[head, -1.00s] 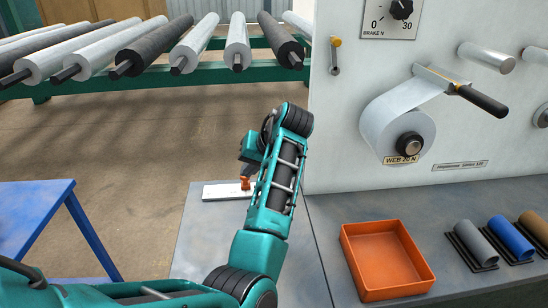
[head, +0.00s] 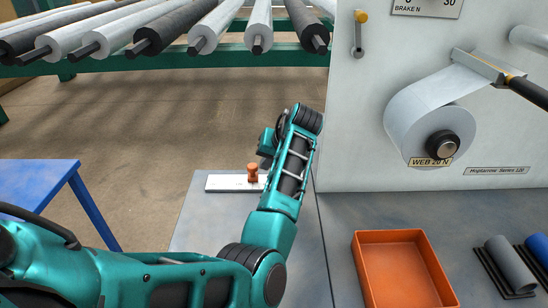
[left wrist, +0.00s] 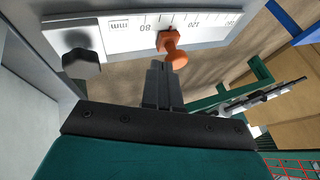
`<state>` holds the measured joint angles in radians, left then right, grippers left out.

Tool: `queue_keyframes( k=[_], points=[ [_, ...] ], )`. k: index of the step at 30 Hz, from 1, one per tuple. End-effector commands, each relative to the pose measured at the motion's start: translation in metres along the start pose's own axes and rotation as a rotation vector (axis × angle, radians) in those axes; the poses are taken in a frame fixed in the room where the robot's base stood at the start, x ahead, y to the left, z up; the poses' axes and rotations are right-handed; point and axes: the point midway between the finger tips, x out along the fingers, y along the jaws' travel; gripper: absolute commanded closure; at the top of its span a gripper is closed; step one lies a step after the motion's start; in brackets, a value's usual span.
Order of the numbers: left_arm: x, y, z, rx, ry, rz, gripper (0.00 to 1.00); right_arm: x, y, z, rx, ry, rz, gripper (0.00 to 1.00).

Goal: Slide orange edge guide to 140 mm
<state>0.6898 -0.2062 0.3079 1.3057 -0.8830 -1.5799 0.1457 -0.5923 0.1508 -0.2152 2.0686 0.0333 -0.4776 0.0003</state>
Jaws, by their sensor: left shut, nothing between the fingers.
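The orange edge guide (head: 252,173), a knob-shaped piece, stands on a white scale plate (head: 222,183) at the bench's far left. In the left wrist view the guide (left wrist: 172,46) sits just right of the 80 mark on the scale (left wrist: 210,28), which appears upside down; the larger numbers lie to its right. My left gripper (left wrist: 160,66) is shut and empty, its fingertips close beside the guide's knob; I cannot tell whether they touch. In the head view my left gripper (head: 267,143) is partly hidden by its own arm. My right gripper is not in view.
A dark knob (left wrist: 80,58) sits at the scale's left end in the left wrist view. An orange tray (head: 398,235) stands on the bench, right of my arm. A white machine panel (head: 350,120) rises behind it. A blue table (head: 40,185) is at left.

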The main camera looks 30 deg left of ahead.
Motion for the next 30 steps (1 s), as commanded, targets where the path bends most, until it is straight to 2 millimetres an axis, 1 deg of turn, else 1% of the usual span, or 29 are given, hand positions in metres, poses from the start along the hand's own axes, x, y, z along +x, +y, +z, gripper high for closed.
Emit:
queue_keyframes(
  k=[1,5,14,17,20,24,27,30],
  points=[
    [0.006,0.0,0.001,0.0,-0.001,-0.001,1.0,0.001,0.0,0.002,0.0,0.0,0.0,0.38],
    [0.011,0.0,0.0,-0.001,0.001,0.0,1.0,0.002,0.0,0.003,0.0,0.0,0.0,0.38],
    [0.011,0.0,0.0,-0.001,0.001,0.001,1.0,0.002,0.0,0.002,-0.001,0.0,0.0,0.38],
    [0.011,-0.003,-0.001,-0.001,0.0,0.0,1.0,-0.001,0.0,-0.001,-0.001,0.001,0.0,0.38],
    [0.012,-0.012,0.0,-0.001,-0.003,-0.001,1.0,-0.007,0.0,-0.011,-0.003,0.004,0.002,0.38],
    [0.018,-0.032,0.002,-0.001,-0.005,-0.003,1.0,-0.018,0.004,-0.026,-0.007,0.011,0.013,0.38],
    [0.024,-0.046,0.004,-0.001,-0.003,-0.003,1.0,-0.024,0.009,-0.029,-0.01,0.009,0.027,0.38],
    [0.03,-0.057,0.006,-0.001,-0.003,-0.003,1.0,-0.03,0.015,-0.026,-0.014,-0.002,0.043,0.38]
  ],
)
